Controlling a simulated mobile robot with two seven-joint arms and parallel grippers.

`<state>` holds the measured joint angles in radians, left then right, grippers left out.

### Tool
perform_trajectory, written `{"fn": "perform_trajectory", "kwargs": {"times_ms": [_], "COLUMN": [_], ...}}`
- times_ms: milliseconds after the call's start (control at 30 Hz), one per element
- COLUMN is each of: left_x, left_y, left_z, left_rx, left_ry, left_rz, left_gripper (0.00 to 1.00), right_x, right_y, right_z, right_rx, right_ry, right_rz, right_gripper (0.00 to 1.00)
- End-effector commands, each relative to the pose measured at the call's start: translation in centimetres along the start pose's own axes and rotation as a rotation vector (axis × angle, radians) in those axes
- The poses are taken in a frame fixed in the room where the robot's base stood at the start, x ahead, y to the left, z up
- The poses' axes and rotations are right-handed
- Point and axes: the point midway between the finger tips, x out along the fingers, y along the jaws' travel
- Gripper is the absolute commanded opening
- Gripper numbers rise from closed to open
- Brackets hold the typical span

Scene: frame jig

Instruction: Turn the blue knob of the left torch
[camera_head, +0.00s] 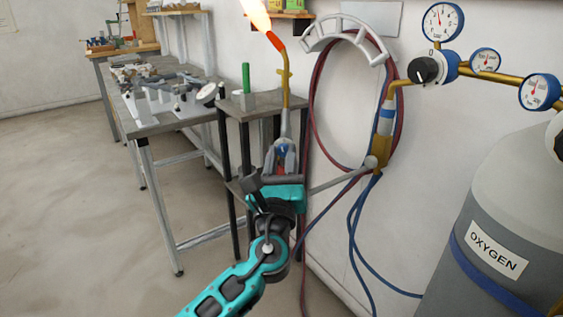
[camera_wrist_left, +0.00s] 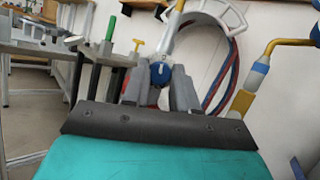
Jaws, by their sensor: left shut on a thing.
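The left torch (camera_head: 285,92) stands upright in front of the wall, with a brass tube, an orange tip and a lit flame (camera_head: 256,13) at its top. Its blue knob (camera_wrist_left: 161,73) shows in the left wrist view between the two grey fingers of my left gripper (camera_wrist_left: 160,84). In the head view my left gripper (camera_head: 283,160) is at the lower end of the torch, its fingers shut on the knob. The fingers hide much of the knob there, so its turn angle cannot be told. My right gripper is not in view.
A small dark stand (camera_head: 232,108) with a green cylinder (camera_head: 246,78) is just left of the torch. Red and blue hoses (camera_head: 361,235) hang right of my arm, below a white hanger (camera_head: 345,30). A grey oxygen cylinder (camera_head: 500,200) stands at right. Open floor lies at left.

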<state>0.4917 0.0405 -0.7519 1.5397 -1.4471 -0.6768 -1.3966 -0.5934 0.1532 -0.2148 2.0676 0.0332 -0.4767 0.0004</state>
Motion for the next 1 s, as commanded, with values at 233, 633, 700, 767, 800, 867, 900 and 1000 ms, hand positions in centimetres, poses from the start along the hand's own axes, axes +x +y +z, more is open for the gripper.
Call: {"fn": "perform_trajectory", "kwargs": {"times_ms": [233,633,700,767,800,867,900,1000], "left_x": [-0.11,-0.02,0.0,0.01,0.02,0.02,0.02,0.03], "left_y": [-0.21,-0.37,-0.41,-0.4,-0.39,-0.4,-0.41,-0.43], "left_z": [-0.21,0.01,0.04,0.05,0.06,0.07,0.08,0.09], "left_rx": [-0.202,-0.499,-0.538,-0.566,-0.583,-0.603,-0.616,-0.639], "left_ry": [0.003,0.007,0.007,0.008,0.008,0.008,0.008,0.008], "left_rz": [0.083,0.207,0.223,0.234,0.241,0.251,0.256,0.265], "left_gripper": [0.0,0.0,0.0,0.0,0.0,0.0,0.0,0.0], "right_x": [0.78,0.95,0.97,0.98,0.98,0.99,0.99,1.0], "right_y": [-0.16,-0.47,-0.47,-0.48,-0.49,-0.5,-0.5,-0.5], "right_z": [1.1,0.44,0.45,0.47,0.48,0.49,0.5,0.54], "right_rx": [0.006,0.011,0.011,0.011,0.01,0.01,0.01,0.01], "right_ry": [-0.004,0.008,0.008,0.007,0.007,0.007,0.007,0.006], "right_rz": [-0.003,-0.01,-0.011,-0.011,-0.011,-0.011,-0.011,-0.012], "right_gripper": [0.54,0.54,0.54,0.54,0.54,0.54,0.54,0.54]}}
